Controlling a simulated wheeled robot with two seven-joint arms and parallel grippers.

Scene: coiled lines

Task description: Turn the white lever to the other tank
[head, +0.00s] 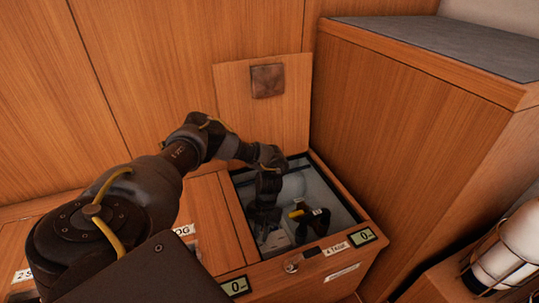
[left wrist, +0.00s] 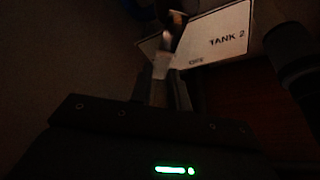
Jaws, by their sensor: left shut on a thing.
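My left gripper (head: 265,222) reaches down into an open compartment (head: 343,190) in the wooden bench. In the dark left wrist view its fingers (left wrist: 166,80) are shut on a pale piece, the white lever (left wrist: 162,64). Behind the lever is a white plate (left wrist: 225,42) marked "TANK 2"; part of a plate also shows left of the lever. The lever's full length and its pivot are hidden, and in the head view my gripper covers it. My right gripper is in neither view.
A yellow-handled part (head: 296,213) and a pale rounded thing (head: 293,187) lie in the compartment, close to my gripper. A raised lid (head: 285,120) stands behind. A tall wooden cabinet (head: 410,130) walls the right side. A dark cylinder (left wrist: 290,62) is right in the wrist view.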

